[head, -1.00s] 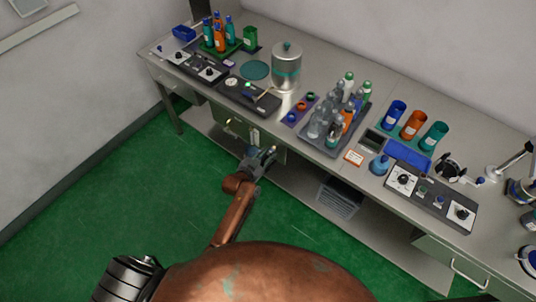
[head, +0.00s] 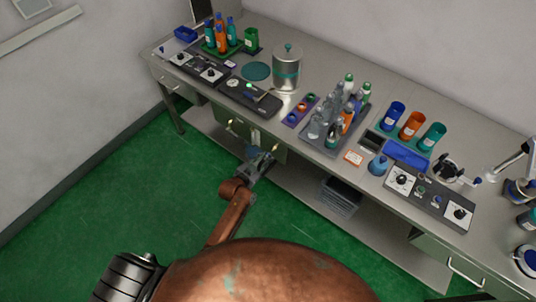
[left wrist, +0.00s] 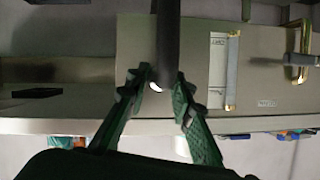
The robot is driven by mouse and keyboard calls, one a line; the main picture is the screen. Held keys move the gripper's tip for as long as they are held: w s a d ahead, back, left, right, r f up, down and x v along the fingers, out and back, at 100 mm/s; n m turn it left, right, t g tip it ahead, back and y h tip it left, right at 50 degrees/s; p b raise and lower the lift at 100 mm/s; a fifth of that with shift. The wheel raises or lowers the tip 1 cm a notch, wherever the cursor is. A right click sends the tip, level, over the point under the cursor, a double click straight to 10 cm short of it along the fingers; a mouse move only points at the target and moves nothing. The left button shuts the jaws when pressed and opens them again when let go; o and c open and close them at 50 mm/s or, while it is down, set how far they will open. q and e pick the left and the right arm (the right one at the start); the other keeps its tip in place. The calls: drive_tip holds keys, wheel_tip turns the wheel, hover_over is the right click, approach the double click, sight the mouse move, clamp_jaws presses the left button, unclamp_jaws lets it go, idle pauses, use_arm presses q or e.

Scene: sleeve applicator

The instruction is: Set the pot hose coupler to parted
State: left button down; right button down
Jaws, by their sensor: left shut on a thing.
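My left gripper (head: 263,161) is low in front of the bench, by the cabinet front below the pot. In the left wrist view my left gripper (left wrist: 161,92) is shut on a dark tube-shaped part (left wrist: 168,40), which looks like the hose coupler. The tube runs up out of the picture, and its lower end shows a bright spot between the fingertips. I cannot tell whether the coupler's halves are joined or parted. My right gripper is not in view.
The cabinet front (left wrist: 268,75) has a pale label strip and a brass handle (left wrist: 303,42) at the right. A control panel (head: 248,97) lies on the bench near the pot. A bottle tray (head: 322,143) is to its right. Green floor is clear at the left.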

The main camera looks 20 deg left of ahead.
use_arm(q)
drive_tip(key=shift+s+a, duration=0.15)
drive_tip(key=shift+s, duration=0.25)
drive_tip(key=shift+f, duration=0.15)
drive_tip(key=c, duration=1.7)
unclamp_jaws()
drive_tip(key=v, duration=1.2)
